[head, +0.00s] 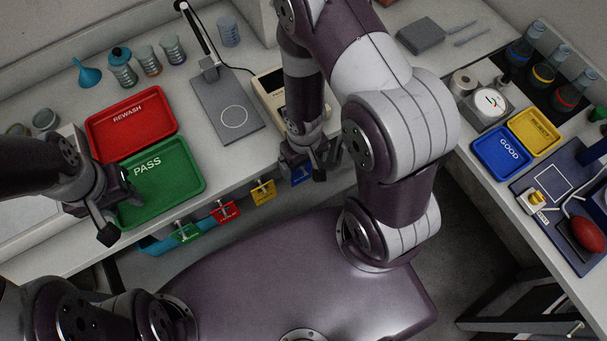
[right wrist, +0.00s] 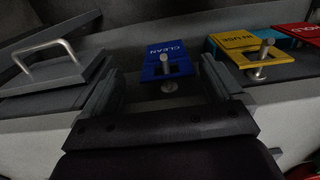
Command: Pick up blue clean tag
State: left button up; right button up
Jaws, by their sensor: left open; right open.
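The blue clean tag (right wrist: 176,70) hangs by a slot on a metal peg at the counter's front edge, its lettering upside down in the right wrist view. In the head view only part of the blue tag (head: 300,176) shows behind my right gripper (head: 308,167). In the right wrist view my right gripper (right wrist: 162,82) is open, with its fingers to either side of the tag and apart from it. My left gripper (head: 117,212) is open and empty over the near edge of the green PASS tray (head: 187,180).
Yellow (head: 263,191), red (head: 226,211) and green (head: 186,232) tags hang along the same edge. A grey handled block (right wrist: 52,68) sits left of the blue tag in the right wrist view. The red REWASH tray (head: 130,122) and a stand (head: 218,100) are on the counter.

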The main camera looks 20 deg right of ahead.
aim_at(301, 174)
notch_tip(301, 174, down, 2)
jog(key=shift+w+a+b, duration=0.1)
jog(key=shift+a+b, duration=0.05)
jog(key=shift+b, duration=0.2)
jog(key=shift+w+a+f, duration=0.1)
jog(key=shift+a+f, duration=0.1)
jog(key=shift+f, duration=0.05)
jog(key=shift+a, duration=0.1)
jog(key=shift+r, duration=0.1)
jog(key=shift+c, duration=1.2)
jog(key=c, duration=0.6)
jog(key=shift+c, duration=1.3)
pick_arm(q)
jog(key=shift+w+a+f, duration=0.2)
jog(key=shift+a+f, duration=0.25)
jog(key=shift+f, duration=0.25)
jog(key=shift+r, duration=0.15)
pick_arm(e)
jog(key=shift+r, duration=0.1)
